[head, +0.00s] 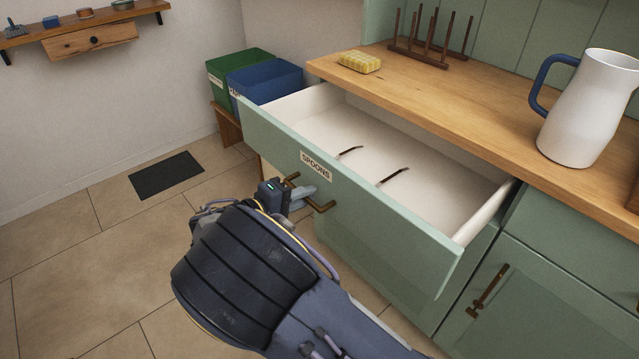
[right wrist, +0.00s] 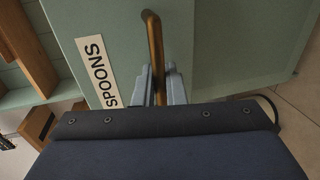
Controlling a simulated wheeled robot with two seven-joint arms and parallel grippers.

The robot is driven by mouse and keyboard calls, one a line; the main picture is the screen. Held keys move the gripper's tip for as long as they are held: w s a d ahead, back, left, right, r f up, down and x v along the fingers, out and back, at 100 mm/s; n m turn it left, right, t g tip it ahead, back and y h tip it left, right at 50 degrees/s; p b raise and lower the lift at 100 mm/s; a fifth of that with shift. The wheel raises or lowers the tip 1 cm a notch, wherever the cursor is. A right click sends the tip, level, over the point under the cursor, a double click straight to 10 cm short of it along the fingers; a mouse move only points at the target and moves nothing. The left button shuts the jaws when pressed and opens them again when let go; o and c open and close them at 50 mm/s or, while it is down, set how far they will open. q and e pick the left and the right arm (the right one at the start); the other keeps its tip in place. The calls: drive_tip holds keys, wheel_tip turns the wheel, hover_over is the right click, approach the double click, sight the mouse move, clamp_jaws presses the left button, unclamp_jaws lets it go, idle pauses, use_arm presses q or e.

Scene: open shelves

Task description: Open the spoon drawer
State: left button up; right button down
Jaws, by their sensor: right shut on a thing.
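The spoon drawer (head: 375,222) is green with a white "SPOONS" label and stands pulled well out of the cabinet. Its white inside (head: 400,150) shows, with two thin dark items lying in it. My right gripper (head: 290,193) is at the drawer front, shut on the brass bar handle (head: 322,207). In the right wrist view the handle (right wrist: 155,55) passes between the two fingers (right wrist: 160,85), and the label (right wrist: 95,70) is beside it. My left gripper is not in view.
The wooden counter (head: 440,95) above holds a yellow sponge (head: 359,62), a peg rack (head: 430,45) and a white pitcher (head: 590,105). Green and blue bins (head: 265,82) stand behind the drawer's left end. A dark mat (head: 166,175) lies on open tiled floor at left.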

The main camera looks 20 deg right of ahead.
drive_tip(key=shift+s+a, duration=0.25)
drive_tip(key=shift+a, duration=0.25)
drive_tip(key=c, duration=1.6)
unclamp_jaws()
drive_tip(key=shift+c, duration=0.2)
drive_tip(key=p+v, duration=0.1)
drive_tip(key=v, duration=0.6)
drive_tip(key=shift+a, duration=0.4)
drive_tip(key=shift+s+a, duration=0.1)
drive_tip(key=shift+s, duration=0.1)
